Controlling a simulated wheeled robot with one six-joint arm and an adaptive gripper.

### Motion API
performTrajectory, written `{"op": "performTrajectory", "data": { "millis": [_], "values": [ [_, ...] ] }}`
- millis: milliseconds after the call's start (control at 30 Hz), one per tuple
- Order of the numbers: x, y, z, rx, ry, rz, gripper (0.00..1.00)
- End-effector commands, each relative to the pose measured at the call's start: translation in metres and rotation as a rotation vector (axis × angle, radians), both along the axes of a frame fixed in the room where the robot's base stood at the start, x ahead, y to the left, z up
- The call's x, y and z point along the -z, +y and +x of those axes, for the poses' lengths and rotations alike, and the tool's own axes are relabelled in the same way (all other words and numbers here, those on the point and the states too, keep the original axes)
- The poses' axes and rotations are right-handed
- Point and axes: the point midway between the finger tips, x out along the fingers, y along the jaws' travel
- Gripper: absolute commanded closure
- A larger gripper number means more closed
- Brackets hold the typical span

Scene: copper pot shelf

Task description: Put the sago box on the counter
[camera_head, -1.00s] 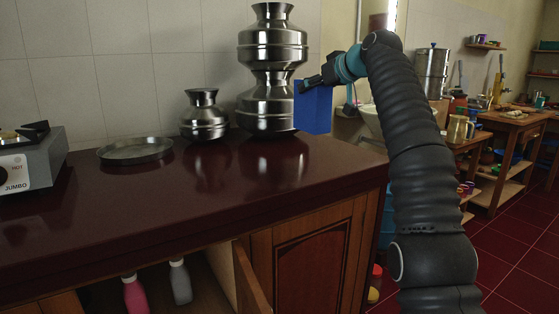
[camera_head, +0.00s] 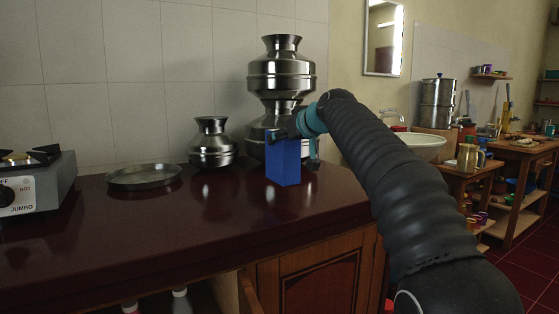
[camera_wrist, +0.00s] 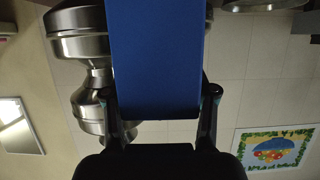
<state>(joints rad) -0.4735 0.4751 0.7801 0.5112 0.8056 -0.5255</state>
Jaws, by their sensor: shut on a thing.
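The sago box appears to be the plain blue box (camera_head: 284,164), upright at the right part of the dark red counter (camera_head: 130,230). My gripper (camera_head: 287,135) is shut on its upper part. In the head view the box's base is at the counter top; I cannot tell whether it touches or hovers just above. In the wrist view the blue box (camera_wrist: 155,60) fills the middle, between the two fingers (camera_wrist: 160,105). No label shows on it.
Stacked steel pots (camera_head: 281,75) stand close behind the box. A small steel pot (camera_head: 212,145) and a steel plate (camera_head: 143,176) are to the left, then a stove (camera_head: 35,180). The counter front left of the box is clear. A cabinet door (camera_head: 250,297) stands open below.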

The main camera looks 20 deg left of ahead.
Motion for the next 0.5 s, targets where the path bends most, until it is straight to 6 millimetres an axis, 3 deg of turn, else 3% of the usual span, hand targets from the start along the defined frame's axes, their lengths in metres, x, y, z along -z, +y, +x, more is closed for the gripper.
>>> {"op": "performTrajectory", "data": {
  "millis": [200,500],
  "values": [
    [0.008,0.011,-0.006,0.001,-0.003,0.001,1.00],
    [0.043,0.010,-0.006,0.001,-0.003,0.001,1.00]
  ]
}}
